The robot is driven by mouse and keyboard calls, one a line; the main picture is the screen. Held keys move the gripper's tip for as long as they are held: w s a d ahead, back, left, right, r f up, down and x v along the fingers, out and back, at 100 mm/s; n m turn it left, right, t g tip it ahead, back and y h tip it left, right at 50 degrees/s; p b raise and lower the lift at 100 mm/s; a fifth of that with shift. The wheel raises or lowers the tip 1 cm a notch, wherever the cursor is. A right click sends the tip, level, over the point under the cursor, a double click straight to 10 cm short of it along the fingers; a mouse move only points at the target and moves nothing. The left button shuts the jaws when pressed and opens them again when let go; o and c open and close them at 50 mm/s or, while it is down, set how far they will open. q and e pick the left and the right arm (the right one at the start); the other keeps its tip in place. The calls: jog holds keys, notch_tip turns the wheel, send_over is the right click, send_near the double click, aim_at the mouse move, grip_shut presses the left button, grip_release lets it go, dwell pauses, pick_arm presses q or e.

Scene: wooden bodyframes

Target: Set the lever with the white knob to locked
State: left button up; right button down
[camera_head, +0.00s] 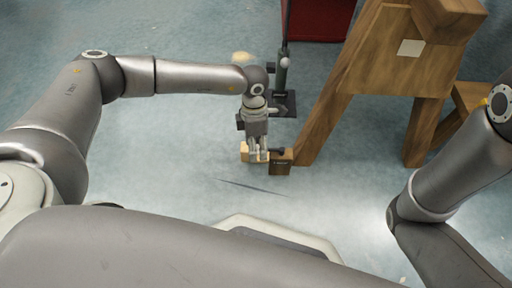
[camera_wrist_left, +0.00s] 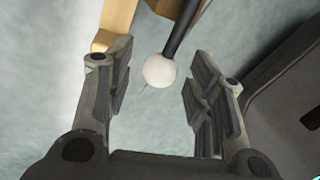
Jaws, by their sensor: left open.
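The lever (camera_wrist_left: 181,32) is a black rod ending in a round white knob (camera_wrist_left: 160,71) in the left wrist view. My left gripper (camera_wrist_left: 158,84) is open, with one finger on each side of the knob and visible gaps to both. In the head view my left gripper (camera_head: 257,150) points down beside a small brown wooden block (camera_head: 280,163) with a dark part on top. The white knob cannot be made out there. Whether the lever stands at locked cannot be read. My right gripper is out of view; only its arm shows at the right.
A large wooden frame (camera_head: 385,60) with splayed legs stands right of the left gripper. A grey-green upright device (camera_head: 281,75) on a dark base stands just behind it. A red box (camera_head: 318,20) is at the back. The blue-grey floor (camera_head: 170,140) left of the gripper is clear.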

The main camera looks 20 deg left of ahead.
pick_arm(q)
jog(key=shift+c, duration=0.5)
grip_shut()
